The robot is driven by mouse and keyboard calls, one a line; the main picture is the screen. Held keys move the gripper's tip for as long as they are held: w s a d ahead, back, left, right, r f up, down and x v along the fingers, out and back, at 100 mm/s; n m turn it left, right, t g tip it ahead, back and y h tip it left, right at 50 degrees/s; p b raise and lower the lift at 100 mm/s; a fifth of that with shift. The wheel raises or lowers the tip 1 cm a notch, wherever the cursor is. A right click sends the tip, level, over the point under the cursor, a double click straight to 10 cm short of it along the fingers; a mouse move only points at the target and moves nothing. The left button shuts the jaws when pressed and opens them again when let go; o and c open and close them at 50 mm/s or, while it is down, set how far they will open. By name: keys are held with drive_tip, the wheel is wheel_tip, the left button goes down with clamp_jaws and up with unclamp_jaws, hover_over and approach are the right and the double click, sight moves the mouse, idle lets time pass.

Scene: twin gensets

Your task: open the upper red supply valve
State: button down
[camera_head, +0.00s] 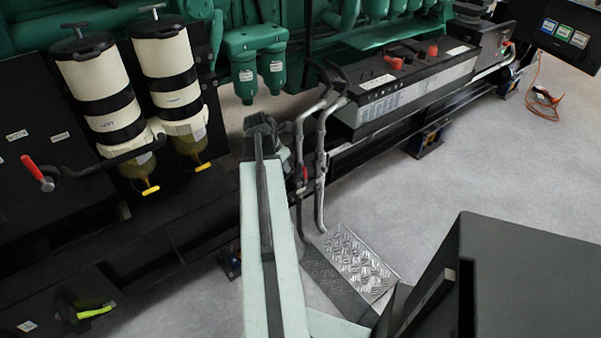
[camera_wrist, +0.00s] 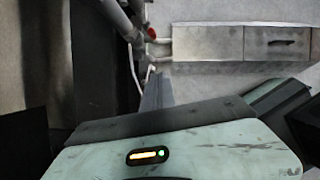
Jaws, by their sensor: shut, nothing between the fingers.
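A red-handled lever valve (camera_head: 32,167) sits on the dark panel at the left of the head view, beside the filter canisters. Its red grip points up and left from a dark hub. A smaller red handle (camera_head: 304,174) is on the grey pipes in the middle, and a red part by the pipes shows in the wrist view (camera_wrist: 152,33). My pale green arm reaches up the middle of the head view. My gripper (camera_head: 262,126) is the dark end, shut and empty, right of the canisters and well apart from the left valve. Its fingertips are hard to make out.
Two cream filter canisters (camera_head: 96,88) (camera_head: 167,72) with yellow drain taps hang right of the left valve. A yellow-green handle (camera_head: 97,311) is lower left. A battery box (camera_head: 415,85) and a metal tread step (camera_head: 352,262) stand right of my arm.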

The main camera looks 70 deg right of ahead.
sight(304, 171)
drive_tip(key=s+d+f+b, duration=0.1)
drive_tip(key=d+f+b, duration=0.1)
drive_tip(key=f+b, duration=0.1)
drive_tip(key=s+d+f+b, duration=0.1)
drive_tip(key=d+f+b, duration=0.1)
drive_tip(key=s+d+f+b, duration=0.1)
drive_tip(key=d+f+b, duration=0.2)
drive_tip(key=shift+f+b, duration=0.3)
drive_tip(key=shift+f, duration=0.05)
drive_tip(key=shift+s+d+r, duration=0.15)
drive_tip(key=shift+s+d, duration=0.05)
drive_tip(key=shift+d, duration=0.25)
drive_tip(key=shift+s+d+r, duration=0.15)
drive_tip(key=shift+s+d, duration=0.05)
drive_tip(key=shift+d, duration=0.25)
